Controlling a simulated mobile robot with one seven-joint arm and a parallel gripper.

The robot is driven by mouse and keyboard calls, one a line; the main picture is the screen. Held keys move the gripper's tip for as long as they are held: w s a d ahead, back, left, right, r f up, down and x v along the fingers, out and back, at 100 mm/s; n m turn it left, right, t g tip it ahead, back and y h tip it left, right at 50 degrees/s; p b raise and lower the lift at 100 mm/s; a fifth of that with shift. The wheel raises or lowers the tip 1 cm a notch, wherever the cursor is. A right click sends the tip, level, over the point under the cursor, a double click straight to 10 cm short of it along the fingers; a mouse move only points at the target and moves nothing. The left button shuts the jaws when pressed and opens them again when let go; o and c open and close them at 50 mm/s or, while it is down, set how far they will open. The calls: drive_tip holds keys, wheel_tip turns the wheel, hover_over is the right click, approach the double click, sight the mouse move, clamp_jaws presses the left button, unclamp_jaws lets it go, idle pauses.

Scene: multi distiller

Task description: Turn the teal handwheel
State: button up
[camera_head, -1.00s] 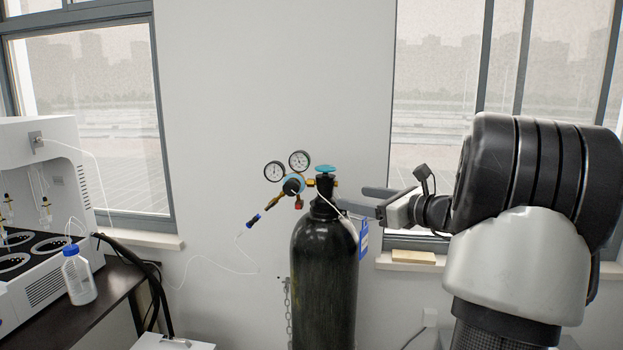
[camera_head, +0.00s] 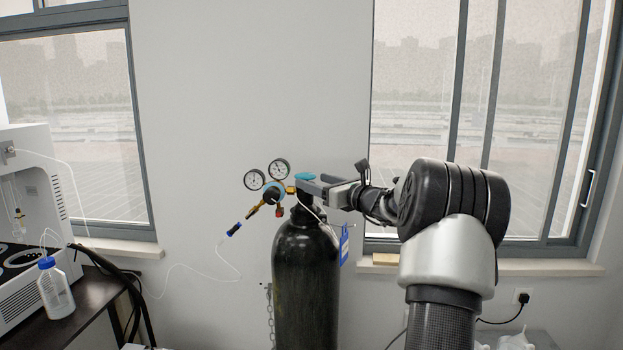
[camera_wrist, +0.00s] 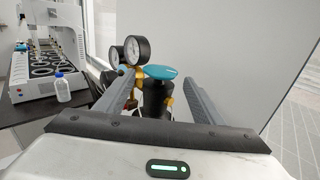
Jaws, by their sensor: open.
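The teal handwheel (camera_head: 304,176) sits on top of the valve of a black gas cylinder (camera_head: 305,285). In the wrist view the teal handwheel (camera_wrist: 161,72) shows as a flat disc between my two fingers, nearer the fingertip end. My gripper (camera_head: 314,183) reaches in from the right at the height of the handwheel, and its fingers partly hide the valve in the head view. In the wrist view my gripper (camera_wrist: 158,80) is open, with a finger on each side of the handwheel. I cannot tell whether either finger touches it.
Two pressure gauges (camera_head: 267,174) and a regulator with a blue-ended hose stand left of the valve. A blue tag (camera_head: 344,243) hangs at the cylinder's right. A dark bench (camera_head: 95,300) with a bottle (camera_head: 55,290) and a white machine is at the left. The wall is close behind.

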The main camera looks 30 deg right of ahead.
drive_tip(key=shift+w+a, duration=0.2)
drive_tip(key=shift+w, duration=1)
drive_tip(key=c, duration=0.9)
drive_tip(key=shift+o, duration=0.2)
